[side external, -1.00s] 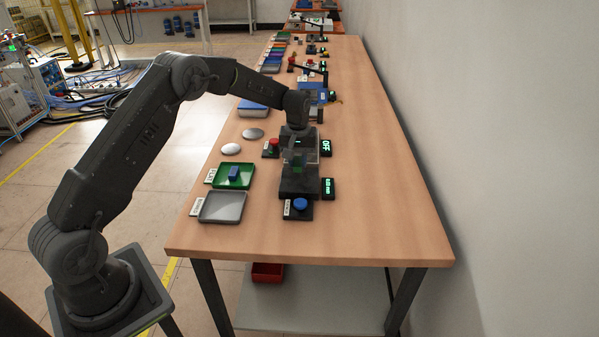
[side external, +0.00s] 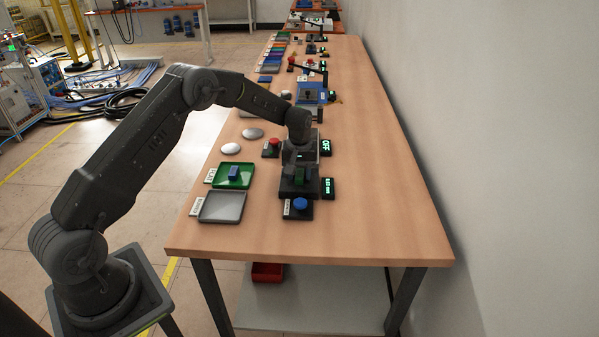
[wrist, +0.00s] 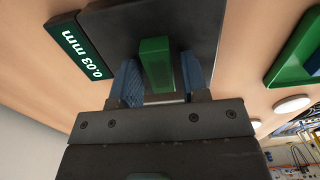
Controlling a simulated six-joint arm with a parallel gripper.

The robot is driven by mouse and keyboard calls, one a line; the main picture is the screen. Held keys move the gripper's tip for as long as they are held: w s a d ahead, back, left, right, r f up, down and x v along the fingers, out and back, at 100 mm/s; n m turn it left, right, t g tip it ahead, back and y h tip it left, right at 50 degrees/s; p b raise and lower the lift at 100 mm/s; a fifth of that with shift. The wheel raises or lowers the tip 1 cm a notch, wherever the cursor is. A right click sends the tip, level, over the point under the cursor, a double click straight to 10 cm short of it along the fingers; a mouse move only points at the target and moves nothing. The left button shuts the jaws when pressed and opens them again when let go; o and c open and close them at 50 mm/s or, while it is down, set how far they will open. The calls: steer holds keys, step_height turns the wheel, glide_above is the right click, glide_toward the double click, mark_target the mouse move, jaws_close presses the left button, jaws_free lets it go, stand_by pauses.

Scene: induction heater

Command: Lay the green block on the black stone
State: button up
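The green block (wrist: 156,64) stands on the black stone (wrist: 200,22), a dark flat slab. In the side view the green block (side external: 300,175) shows just below my gripper (side external: 299,165), on the black stone (side external: 290,190). In the wrist view the blue finger pads of my gripper (wrist: 160,78) flank the block, one on each side. A narrow gap shows at the right pad and part of the left pad's inner face is visible, so the gripper looks open around the block. The block's lower part is partly hidden.
A display (wrist: 78,48) beside the stone reads 0.03 mm. A blue button (side external: 300,203) is in front and a red button (side external: 274,143) behind. A green tray (side external: 247,184) with a blue block (side external: 233,172) and an empty grey tray (side external: 222,207) lie left. The table's right side is clear.

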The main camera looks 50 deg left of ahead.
steer(key=shift+o, duration=0.8)
steer(key=shift+r, duration=0.1)
step_height(320, 180, up, 12)
step_height(320, 180, up, 8)
steer(key=m+t, duration=0.1)
steer(key=m, duration=0.1)
glide_above(300, 174)
steer(key=s+d, duration=0.3)
steer(key=s, duration=0.2)
steer(key=s+d+r+m+t, duration=0.2)
steer(key=s+d+r, duration=0.3)
steer(key=s+r, duration=0.3)
steer(key=s+d+m+t, duration=0.1)
steer(key=s+d+m, duration=0.1)
steer(key=s, duration=0.9)
steer(key=s+d+f+m+t, duration=0.1)
steer(key=s+d+m, duration=0.2)
steer(key=s, duration=0.8)
steer(key=shift+d+f+t, duration=0.25)
steer(key=shift+f+t, duration=0.05)
